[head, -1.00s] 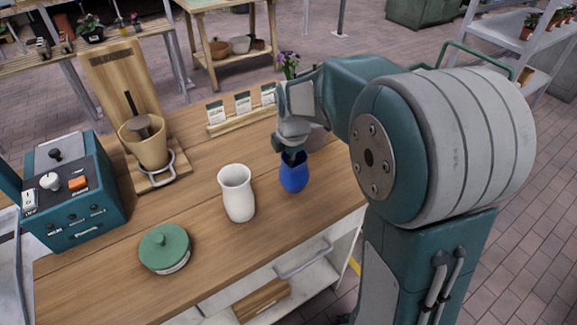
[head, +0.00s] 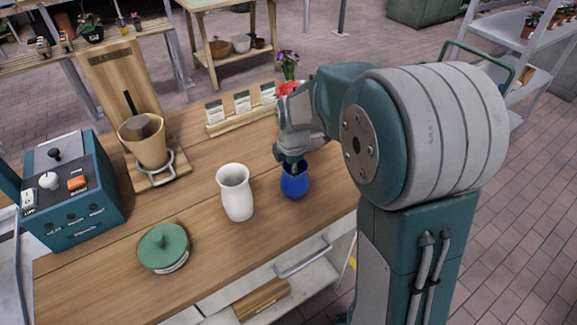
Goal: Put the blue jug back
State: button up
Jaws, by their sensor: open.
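The blue jug (head: 294,184) stands upright on the wooden table, right of the white vase. My gripper (head: 291,163) is just above it, pointing down at its mouth. The jaws are open. The fingertips are close to the jug's rim; whether they touch it or reach inside cannot be told from this angle.
A white vase (head: 235,193) stands just left of the jug. A green lidded pot (head: 163,249), a teal control box (head: 73,190) and a wooden stand with a tan pot (head: 146,143) are further left. A card rack (head: 241,118) and flowers (head: 288,64) are behind.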

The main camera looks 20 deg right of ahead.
notch_tip(320, 180, up, 12)
jog(key=s+f, duration=0.1)
jog(key=s, duration=0.1)
jog(key=s+r+m+t, duration=0.2)
jog(key=s+m+t, duration=0.1)
jog(key=s+m, duration=1.7)
jog(key=shift+s+d+r, duration=0.25)
jog(key=shift+s+r, duration=0.1)
jog(key=shift+s, duration=0.55)
